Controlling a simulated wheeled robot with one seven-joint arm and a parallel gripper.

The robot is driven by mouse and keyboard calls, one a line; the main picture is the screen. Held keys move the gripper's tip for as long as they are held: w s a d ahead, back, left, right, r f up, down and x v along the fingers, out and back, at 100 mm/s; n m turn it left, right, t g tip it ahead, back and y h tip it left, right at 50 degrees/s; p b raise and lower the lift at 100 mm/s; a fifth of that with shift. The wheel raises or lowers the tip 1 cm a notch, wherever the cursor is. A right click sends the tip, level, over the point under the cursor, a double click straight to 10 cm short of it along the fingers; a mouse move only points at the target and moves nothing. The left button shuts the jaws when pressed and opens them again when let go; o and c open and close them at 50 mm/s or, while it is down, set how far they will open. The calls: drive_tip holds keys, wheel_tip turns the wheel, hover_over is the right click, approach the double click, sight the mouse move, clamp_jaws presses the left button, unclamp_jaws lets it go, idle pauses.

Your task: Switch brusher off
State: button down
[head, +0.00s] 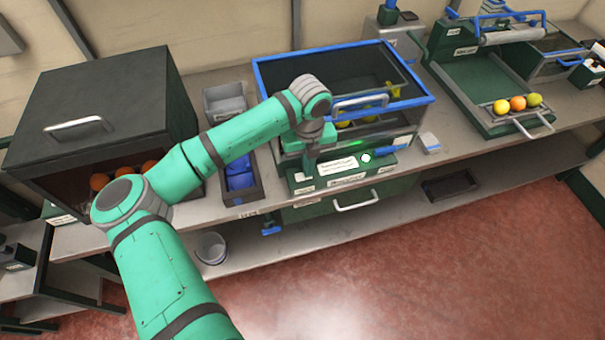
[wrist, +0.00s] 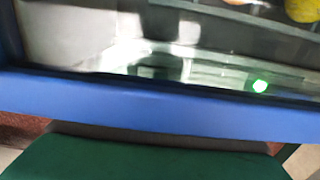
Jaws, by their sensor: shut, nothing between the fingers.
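The machine with a blue frame and clear lid (head: 262,75), which I take to be the brusher, stands mid-bench in the head view. Yellow fruit (head: 392,89) shows inside. Its green front panel (head: 300,187) carries white labels, a pale lit round button (head: 366,158) and a blue handle (head: 392,149). My gripper (head: 311,170) is shut and empty, pointing down at the left part of this panel; contact cannot be told. The wrist view shows the blue frame edge (wrist: 160,108) close up and a bright green light spot (wrist: 260,86) in the glass. The fingertips do not show there.
A dark box (head: 100,90) with oranges inside stands left. A grey bin (head: 224,101) and blue items in a dark tray (head: 240,180) sit between. A green sorting tray (head: 475,80) with fruit (head: 517,104) stands right. Floor in front is clear.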

wheel_tip(320, 180, up, 7)
idle(1.1)
drive_tip(key=shift+f, duration=0.1)
idle(0.3)
